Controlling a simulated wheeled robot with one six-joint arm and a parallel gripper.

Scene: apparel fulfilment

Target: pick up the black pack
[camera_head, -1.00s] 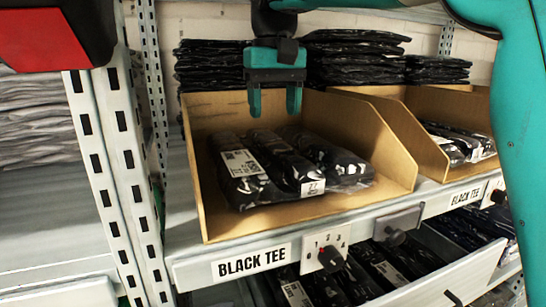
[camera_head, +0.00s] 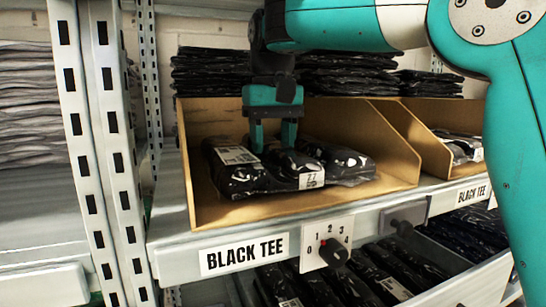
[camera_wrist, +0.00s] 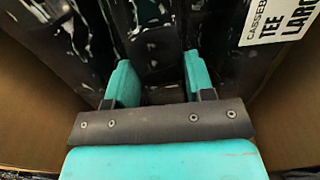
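Several black packs in clear plastic lie side by side in an open wooden bin (camera_head: 212,209) on the shelf. The left pack (camera_head: 240,182) and the middle pack (camera_head: 292,166) carry white labels; the right pack (camera_head: 350,162) lies beside them. My gripper (camera_head: 273,148) points straight down into the bin, its fingertips at the middle pack. In the wrist view, the fingers (camera_wrist: 160,82) stand apart with black plastic of the middle pack (camera_wrist: 158,50) between them. I cannot tell whether they press on it.
The bin's side walls rise left and right of the packs. A second bin (camera_head: 415,136) stands to the right. Stacked black packs (camera_head: 212,72) lie behind. A shelf upright (camera_head: 103,150) stands at the left. A dial (camera_head: 332,252) and "BLACK TEE" label (camera_head: 245,256) are on the shelf front.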

